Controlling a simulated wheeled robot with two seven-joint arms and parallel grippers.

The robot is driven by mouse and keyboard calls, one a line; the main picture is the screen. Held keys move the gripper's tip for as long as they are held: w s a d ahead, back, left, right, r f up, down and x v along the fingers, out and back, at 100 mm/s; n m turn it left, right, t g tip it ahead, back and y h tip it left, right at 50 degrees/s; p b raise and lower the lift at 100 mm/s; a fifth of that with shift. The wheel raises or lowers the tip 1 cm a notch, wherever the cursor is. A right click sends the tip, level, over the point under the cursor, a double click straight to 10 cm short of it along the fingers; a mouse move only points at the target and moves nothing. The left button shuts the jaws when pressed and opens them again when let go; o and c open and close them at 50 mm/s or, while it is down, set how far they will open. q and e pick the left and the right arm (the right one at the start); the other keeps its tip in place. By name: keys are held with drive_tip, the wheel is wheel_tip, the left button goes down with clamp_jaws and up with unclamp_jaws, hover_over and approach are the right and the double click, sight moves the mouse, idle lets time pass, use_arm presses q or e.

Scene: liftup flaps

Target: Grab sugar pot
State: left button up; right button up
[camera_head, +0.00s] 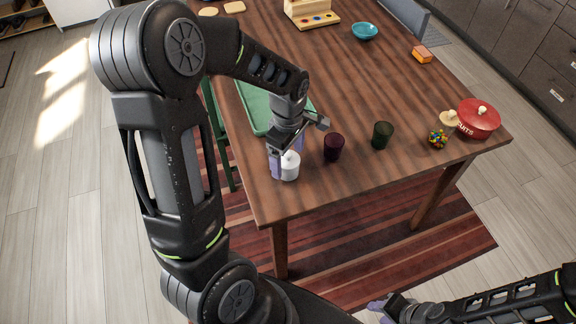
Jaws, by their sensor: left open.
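A small white lidded pot (289,168), which looks like the sugar pot, stands upright near the front left edge of the wooden table (330,95). My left gripper (285,163) points down over it, with one finger on each side of the pot. The jaws are open, and I cannot tell whether a finger touches the pot. The gripper partly hides the pot's top. My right gripper (380,305) is low at the bottom of the view, away from the table, and its jaws are hard to make out.
A dark red glass (333,147) stands close right of the pot, with a dark green glass (382,134) beyond it. A candy jar (439,138) and red biscuit pot (478,118) stand at the right corner. A green tray (257,106) lies behind my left gripper.

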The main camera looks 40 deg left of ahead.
use_arm(q)
drive_tip(key=shift+f, duration=0.65)
drive_tip(key=shift+c, duration=0.3)
drive_tip(key=c, duration=1.7)
